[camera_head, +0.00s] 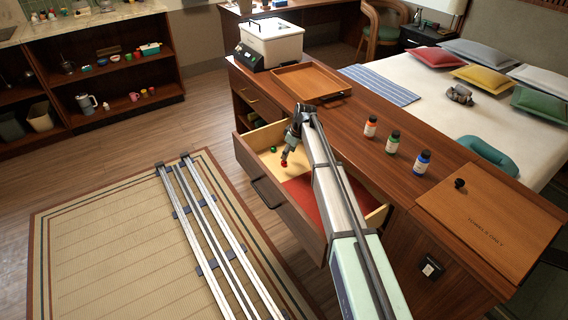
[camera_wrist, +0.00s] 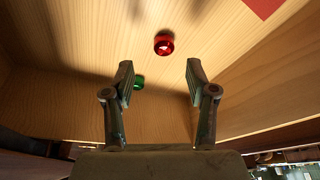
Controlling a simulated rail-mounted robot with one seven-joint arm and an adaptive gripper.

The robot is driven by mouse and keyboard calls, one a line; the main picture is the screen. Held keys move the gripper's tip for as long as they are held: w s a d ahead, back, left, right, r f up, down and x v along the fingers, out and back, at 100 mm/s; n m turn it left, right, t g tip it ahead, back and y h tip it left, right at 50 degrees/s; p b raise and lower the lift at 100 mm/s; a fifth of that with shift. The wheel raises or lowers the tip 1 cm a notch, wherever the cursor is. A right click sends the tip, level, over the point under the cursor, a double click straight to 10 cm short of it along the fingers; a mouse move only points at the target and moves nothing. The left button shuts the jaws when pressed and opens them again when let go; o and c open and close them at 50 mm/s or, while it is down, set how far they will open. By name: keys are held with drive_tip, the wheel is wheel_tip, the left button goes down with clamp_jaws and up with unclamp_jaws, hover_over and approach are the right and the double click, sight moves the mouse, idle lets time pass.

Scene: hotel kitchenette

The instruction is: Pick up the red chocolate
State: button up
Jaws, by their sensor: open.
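The red chocolate (camera_wrist: 164,44) lies on the light wooden floor of an open drawer (camera_head: 262,139). It also shows in the head view (camera_head: 284,163), just below my gripper (camera_head: 288,150). In the wrist view my gripper (camera_wrist: 160,80) has its two fingers spread wide with nothing between them that it holds. The red chocolate is beyond the fingertips, between their lines and slightly left of the right finger. A green chocolate (camera_wrist: 138,83) lies near the left finger, and it also shows in the head view (camera_head: 274,149).
The drawer walls stand close around my gripper. A red cloth or mat (camera_head: 307,200) covers the drawer's near part.

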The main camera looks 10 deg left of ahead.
sight(284, 163)
drive_tip(key=shift+s+p+x, duration=0.1)
drive_tip(key=shift+p+x, duration=0.2)
drive_tip(key=shift+x, duration=1.1)
drive_tip(key=shift+s+p+x, duration=0.15)
drive_tip(key=shift+p+x, duration=0.15)
drive_tip(key=shift+x, duration=1.1)
drive_tip(key=shift+a+r, duration=0.1)
drive_tip(key=shift+a, duration=0.05)
drive_tip(key=c, duration=0.9)
